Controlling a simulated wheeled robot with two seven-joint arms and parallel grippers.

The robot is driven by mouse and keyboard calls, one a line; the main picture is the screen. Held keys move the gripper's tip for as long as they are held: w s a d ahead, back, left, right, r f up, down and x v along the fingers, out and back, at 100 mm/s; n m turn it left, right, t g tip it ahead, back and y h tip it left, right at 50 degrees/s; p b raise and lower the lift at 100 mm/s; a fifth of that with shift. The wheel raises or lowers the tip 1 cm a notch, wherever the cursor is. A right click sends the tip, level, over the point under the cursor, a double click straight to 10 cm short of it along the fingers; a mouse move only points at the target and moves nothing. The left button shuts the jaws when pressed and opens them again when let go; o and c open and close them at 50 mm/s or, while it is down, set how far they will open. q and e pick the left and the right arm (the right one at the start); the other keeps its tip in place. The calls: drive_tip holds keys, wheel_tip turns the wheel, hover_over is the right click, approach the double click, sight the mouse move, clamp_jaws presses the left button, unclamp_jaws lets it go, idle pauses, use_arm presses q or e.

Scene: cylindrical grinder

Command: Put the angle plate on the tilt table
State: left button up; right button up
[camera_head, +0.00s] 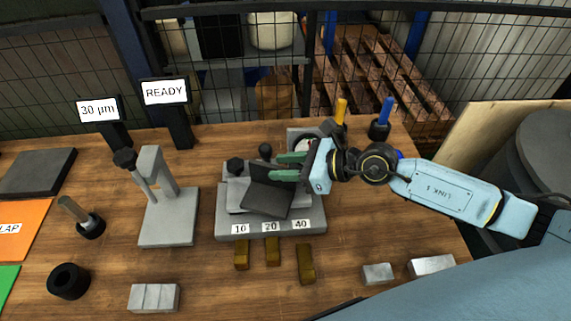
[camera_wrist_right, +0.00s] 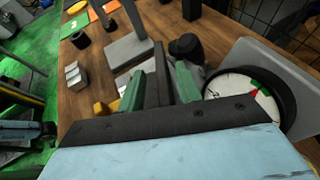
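The angle plate (camera_head: 268,199) is a dark grey piece, tilted, above the middle of the tilt table (camera_head: 228,225). The tilt table is a grey fixture with labels 10, 20 and 40 on its front. My right gripper (camera_head: 289,167) comes from the right, and its green fingers are closed on the plate's upright part. In the right wrist view that part (camera_wrist_right: 158,75) fills the gap between the fingers (camera_wrist_right: 160,88). I cannot tell whether the plate touches the table, as the gripper and plate hide the contact. My left gripper is not in view.
A dial gauge (camera_wrist_right: 245,95) stands close beside the right gripper. Brass blocks (camera_head: 272,251) lie in front of the tilt table. A grey stand (camera_head: 168,215) is at its left. Steel blocks (camera_head: 378,273) lie at front right. READY sign (camera_head: 165,92) stands behind.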

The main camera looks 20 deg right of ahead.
drive_tip(key=shift+d+r, duration=0.1)
drive_tip(key=shift+r, duration=0.1)
drive_tip(key=b+v, duration=0.2)
drive_tip(key=v, duration=1)
drive_tip(key=shift+b, duration=0.35)
